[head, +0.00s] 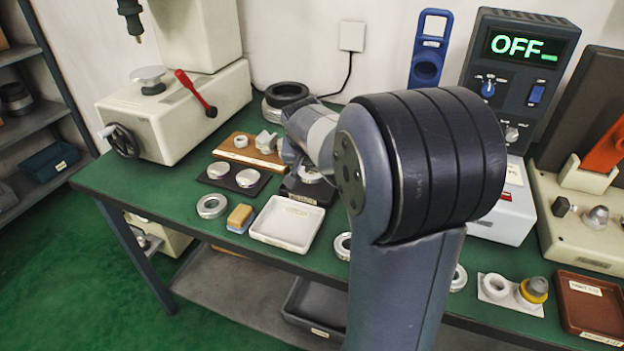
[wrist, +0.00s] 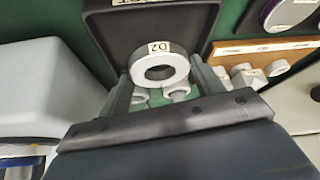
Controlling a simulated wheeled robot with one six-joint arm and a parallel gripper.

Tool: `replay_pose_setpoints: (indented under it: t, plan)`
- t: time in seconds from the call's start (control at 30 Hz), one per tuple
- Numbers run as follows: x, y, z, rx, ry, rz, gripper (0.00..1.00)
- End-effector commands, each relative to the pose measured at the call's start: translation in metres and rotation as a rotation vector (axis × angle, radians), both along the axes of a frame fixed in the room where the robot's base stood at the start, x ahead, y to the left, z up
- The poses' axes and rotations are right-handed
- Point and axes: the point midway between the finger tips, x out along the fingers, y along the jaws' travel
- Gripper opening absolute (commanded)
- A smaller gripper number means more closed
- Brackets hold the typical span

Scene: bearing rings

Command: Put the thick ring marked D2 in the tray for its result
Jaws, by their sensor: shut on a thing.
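The thick pale grey ring marked D2 (wrist: 160,68) is between the two fingers of my gripper (wrist: 163,82) in the wrist view. The gripper is shut on it, with the label facing the camera. Behind and partly below the ring lies a dark tray (wrist: 105,45); its label is cut off at the top edge. In the head view my gripper (head: 300,165) is over the back of the bench, partly hidden by my arm. The dark tray (head: 318,199) shows just below it. I cannot tell whether the ring touches the tray.
A white tray (head: 263,236) stands in front of the dark one, and a red-brown tray (head: 600,318) at far right. A loose ring (head: 212,206) and a yellow-blue block (head: 240,218) lie to the left. A wooden board (head: 228,153) with parts stands close to the gripper.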

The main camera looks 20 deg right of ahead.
Motion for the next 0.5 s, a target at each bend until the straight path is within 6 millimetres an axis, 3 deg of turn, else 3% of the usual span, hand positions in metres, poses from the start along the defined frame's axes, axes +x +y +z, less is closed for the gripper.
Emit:
replay_pose_setpoints:
  t: [0.2,0.5]
  plan:
    - [0.0,0.0,-0.03,-0.001,0.002,0.0,0.24]
    - [0.0,0.0,-0.032,0.0,0.0,0.0,0.24]
